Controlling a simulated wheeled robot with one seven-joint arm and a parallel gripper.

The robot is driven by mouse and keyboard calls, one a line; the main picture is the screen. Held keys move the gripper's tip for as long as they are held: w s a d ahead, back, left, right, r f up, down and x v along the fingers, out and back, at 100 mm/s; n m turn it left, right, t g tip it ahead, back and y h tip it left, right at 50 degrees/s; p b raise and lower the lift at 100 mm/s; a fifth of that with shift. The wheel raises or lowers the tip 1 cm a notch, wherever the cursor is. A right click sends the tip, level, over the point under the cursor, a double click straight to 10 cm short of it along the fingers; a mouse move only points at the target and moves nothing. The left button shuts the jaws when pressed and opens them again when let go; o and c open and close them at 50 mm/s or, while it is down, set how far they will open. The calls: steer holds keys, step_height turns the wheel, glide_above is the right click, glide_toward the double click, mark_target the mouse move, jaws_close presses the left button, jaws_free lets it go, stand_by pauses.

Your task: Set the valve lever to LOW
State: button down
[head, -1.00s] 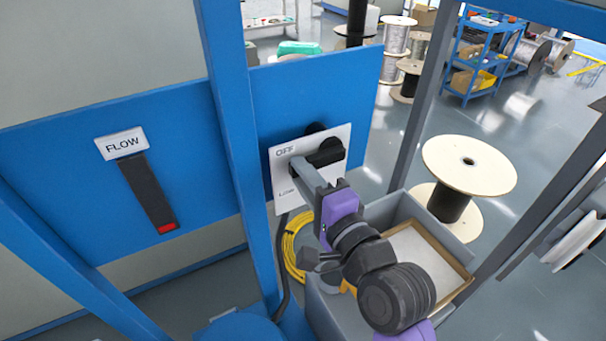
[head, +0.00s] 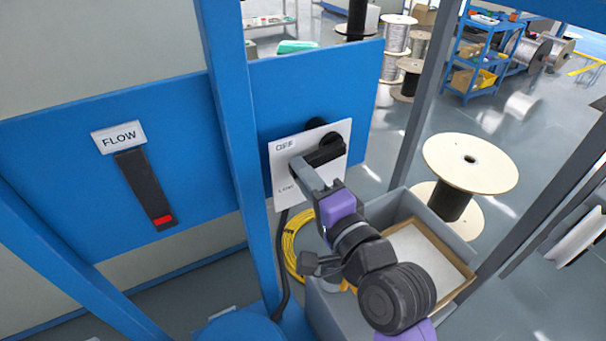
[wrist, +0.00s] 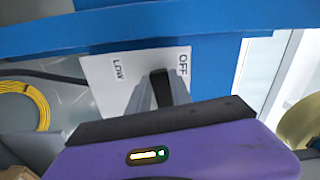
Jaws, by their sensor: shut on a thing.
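The valve lever (head: 325,153) is a black handle on a white plate (head: 340,177) fixed to the blue panel. It points left from its pivot, between the OFF label (head: 285,146) above and the LOW label (head: 286,190) below. My gripper (head: 303,168) is at the lever's left end with its fingers shut on it. In the wrist view the lever (wrist: 161,88) stands between the grey fingers, nearer OFF than LOW. The fingers hide part of the handle and plate.
A FLOW gauge (head: 142,190) with a red mark low on its black bar is on the panel at left. A blue post (head: 236,150) stands between gauge and plate. A grey bin (head: 400,207) and yellow cable coil (head: 292,245) are below, with a spool (head: 470,163) at right.

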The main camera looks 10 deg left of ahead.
steer(key=shift+w+d+f+n+b, duration=0.2)
steer(key=shift+d+f+n+b, duration=0.15)
steer(key=shift+f+n+b, duration=0.65)
steer(key=shift+w+d+f+n+b, duration=0.3)
steer(key=shift+f+n+b, duration=0.35)
steer(key=shift+n+b, duration=0.6)
steer(key=shift+w+d+f+n+b, duration=0.15)
steer(key=shift+d+f+n+b, duration=0.2)
steer(key=shift+f+n+b, duration=0.75)
steer(key=shift+r+n, duration=0.3)
steer(key=shift+n, duration=0.05)
steer(key=c, duration=1.2)
jaws_free()
steer(key=shift+o, duration=0.2)
